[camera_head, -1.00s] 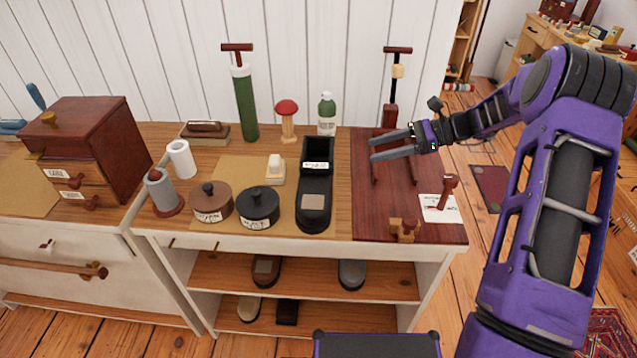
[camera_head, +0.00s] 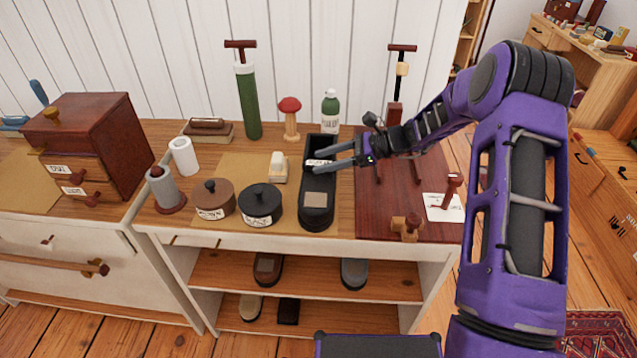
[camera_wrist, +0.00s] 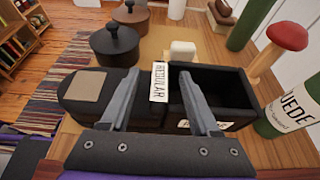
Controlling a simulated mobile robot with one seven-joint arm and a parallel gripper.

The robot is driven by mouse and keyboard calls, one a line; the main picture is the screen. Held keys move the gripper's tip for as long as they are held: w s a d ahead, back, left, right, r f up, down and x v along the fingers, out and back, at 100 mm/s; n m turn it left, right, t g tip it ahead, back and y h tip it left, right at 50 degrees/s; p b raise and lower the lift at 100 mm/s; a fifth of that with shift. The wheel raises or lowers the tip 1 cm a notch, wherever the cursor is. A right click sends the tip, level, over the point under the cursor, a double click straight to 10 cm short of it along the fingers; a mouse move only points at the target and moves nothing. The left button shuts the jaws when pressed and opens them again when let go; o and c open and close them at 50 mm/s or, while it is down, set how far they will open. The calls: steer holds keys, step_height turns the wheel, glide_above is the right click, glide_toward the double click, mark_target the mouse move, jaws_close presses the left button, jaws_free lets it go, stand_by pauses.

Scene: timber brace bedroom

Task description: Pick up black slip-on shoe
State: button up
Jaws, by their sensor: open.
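The black slip-on shoe (camera_head: 318,212) lies on the wooden tabletop, long and dark. Its rounded toe with a beige patch faces the front edge, and its open, box-like heel end faces the wall. In the wrist view the shoe (camera_wrist: 110,97) spans the middle, with a white lettered strip across it. My gripper (camera_head: 312,166) is open and empty, reaching in from the right over the shoe's middle. In the wrist view my gripper's fingers (camera_wrist: 160,74) appear on either side of the strip. I cannot tell whether they touch the shoe.
A black lidded pot (camera_head: 261,206) and a brown one (camera_head: 214,200) stand left of the shoe. A cream-handled brush (camera_head: 278,168) is close by. A green bottle (camera_head: 331,110) and red-topped mushroom-shaped stand (camera_head: 290,120) stand behind. A dark red board (camera_head: 385,218) lies to the right.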

steer(key=shift+a+f, duration=0.3)
steer(key=shift+a, duration=0.35)
steer(key=shift+c, duration=0.3)
jaws_close()
stand_by(0.6)
